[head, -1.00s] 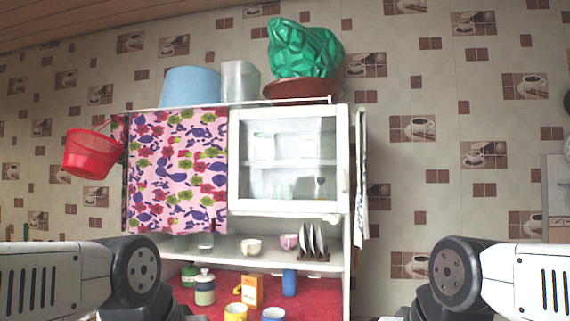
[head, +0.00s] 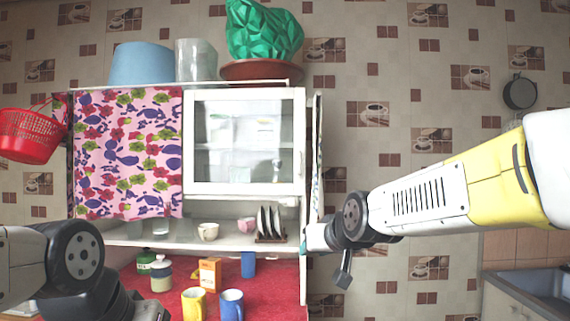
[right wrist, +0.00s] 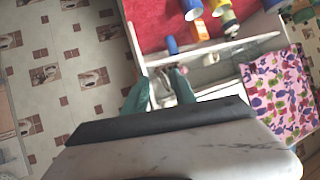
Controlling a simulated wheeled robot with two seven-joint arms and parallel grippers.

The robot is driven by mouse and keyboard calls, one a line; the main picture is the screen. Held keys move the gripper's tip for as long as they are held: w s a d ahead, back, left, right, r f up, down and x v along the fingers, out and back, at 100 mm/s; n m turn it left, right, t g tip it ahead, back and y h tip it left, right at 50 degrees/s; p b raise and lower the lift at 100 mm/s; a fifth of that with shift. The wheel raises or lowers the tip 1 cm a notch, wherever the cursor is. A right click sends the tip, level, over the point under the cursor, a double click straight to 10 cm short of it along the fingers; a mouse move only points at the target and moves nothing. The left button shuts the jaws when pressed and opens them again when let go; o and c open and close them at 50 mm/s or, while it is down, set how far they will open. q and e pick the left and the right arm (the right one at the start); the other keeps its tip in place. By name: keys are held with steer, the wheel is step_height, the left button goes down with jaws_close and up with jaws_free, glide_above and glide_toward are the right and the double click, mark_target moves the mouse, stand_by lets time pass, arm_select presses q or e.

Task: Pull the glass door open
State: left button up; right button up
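The glass door (head: 244,142) is a white-framed pane on the upper right of the white cabinet, and it looks shut. A small handle (head: 299,168) shows on its right frame edge. My right gripper (head: 312,239) is beside the cabinet's right side, below and right of the door. In the right wrist view its two teal fingers (right wrist: 160,90) are apart, with no held object evident. The door is mostly hidden there behind my gripper. My left arm is at the lower left of the head view; its fingertips are out of frame.
A pink patterned curtain (head: 128,150) hangs left of the door. A green vase (head: 262,32) stands on top. A sink (head: 540,290) is at lower right.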

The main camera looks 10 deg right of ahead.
steer(key=w+d+r+t+h, duration=0.1)
steer(key=w+r+t, duration=0.2)
steer(key=w+r, duration=0.3)
steer(key=w+r+t, duration=0.3)
steer(key=w+r, duration=0.1)
steer(key=w, duration=0.5)
steer(key=t, duration=0.4)
glide_toward(300, 164)
steer(key=w, duration=0.2)
steer(key=x, duration=0.7)
steer(key=shift+r, duration=0.4)
jaws_close()
